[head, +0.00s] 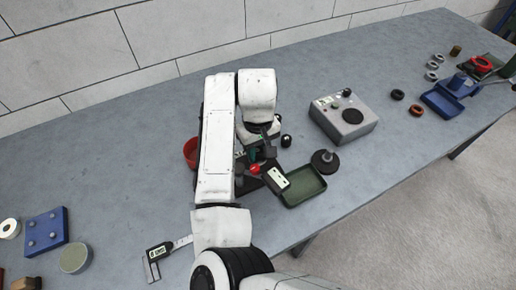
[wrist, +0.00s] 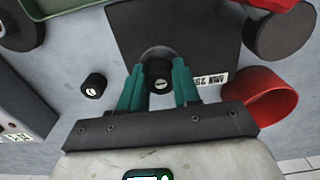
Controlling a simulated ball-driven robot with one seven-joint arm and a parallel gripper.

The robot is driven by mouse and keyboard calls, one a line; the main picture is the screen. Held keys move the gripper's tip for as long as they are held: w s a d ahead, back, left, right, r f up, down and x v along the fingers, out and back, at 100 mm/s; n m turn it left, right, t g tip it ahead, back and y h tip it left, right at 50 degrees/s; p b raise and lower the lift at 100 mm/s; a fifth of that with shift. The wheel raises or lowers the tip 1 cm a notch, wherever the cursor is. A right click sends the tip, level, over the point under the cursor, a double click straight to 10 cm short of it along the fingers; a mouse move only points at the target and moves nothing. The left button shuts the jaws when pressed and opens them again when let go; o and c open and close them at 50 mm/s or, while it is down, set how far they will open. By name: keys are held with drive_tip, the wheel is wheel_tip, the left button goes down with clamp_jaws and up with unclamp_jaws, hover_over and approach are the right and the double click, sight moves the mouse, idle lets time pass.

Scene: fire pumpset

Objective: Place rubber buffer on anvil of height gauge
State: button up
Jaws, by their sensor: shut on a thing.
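My gripper (wrist: 159,88) has teal fingers and is shut on a small black rubber buffer (wrist: 159,76) with a pale slotted centre. A round grey anvil (wrist: 157,52) shows partly behind the buffer; I cannot tell whether the two touch. The held buffer is hidden there by my arm.
A second black buffer (wrist: 94,86) stands left of my gripper. A red cup (wrist: 262,92) is close on the right, with a dark disc (wrist: 279,37) beyond. A green tray (head: 303,187) and grey control box (head: 344,115) stand right of the gauge.

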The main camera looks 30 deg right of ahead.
sight(258, 151)
drive_tip(key=shift+f, duration=0.1)
drive_tip(key=o, duration=1)
wheel_tip(258, 151, up, 12)
drive_tip(key=shift+r+p, duration=0.15)
drive_tip(key=shift+p, duration=0.35)
